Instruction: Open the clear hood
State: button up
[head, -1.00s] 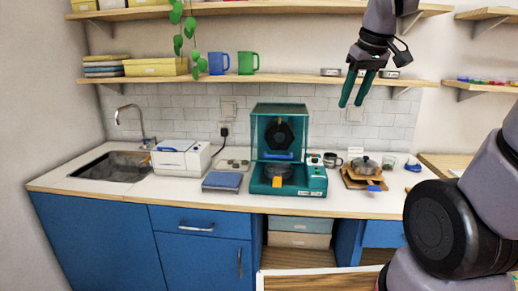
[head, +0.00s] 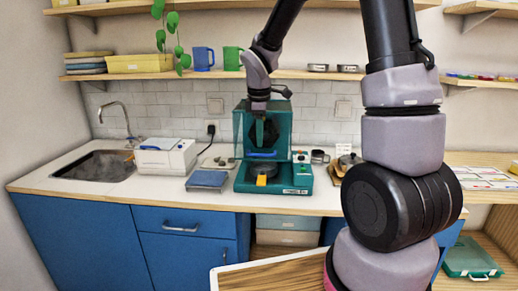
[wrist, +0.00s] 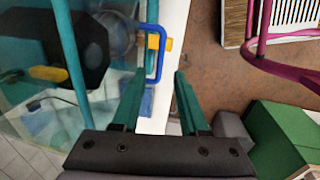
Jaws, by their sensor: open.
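The clear hood (head: 239,128) is down over the teal machine (head: 297,187) on the counter. Its blue handle (head: 262,155) runs across the lower front; in the wrist view the handle (wrist: 161,60) is a blue bar standing out from the hood's edge. My gripper (wrist: 159,82) is open and empty, with teal fingers on either side of the handle's line. The handle's near end shows between the fingertips; I cannot tell how far beyond them it lies. In the head view my arm covers part of the hood, and the fingers blend into the teal.
A blue-grey flat box (head: 208,180) and a white machine (head: 166,157) stand left of it, with the sink (head: 100,165) beyond. A shelf (head: 210,75) runs above. In the wrist view a magenta frame (wrist: 262,45) and a green block (wrist: 275,140) lie right, lower down.

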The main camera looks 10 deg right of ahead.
aim_at(260, 155)
jog(key=f, duration=0.5)
jog(key=shift+w+d, duration=0.2)
jog(key=shift+w, duration=0.2)
grip_shut()
jog(key=shift+r, duration=0.1)
dwell(0.9)
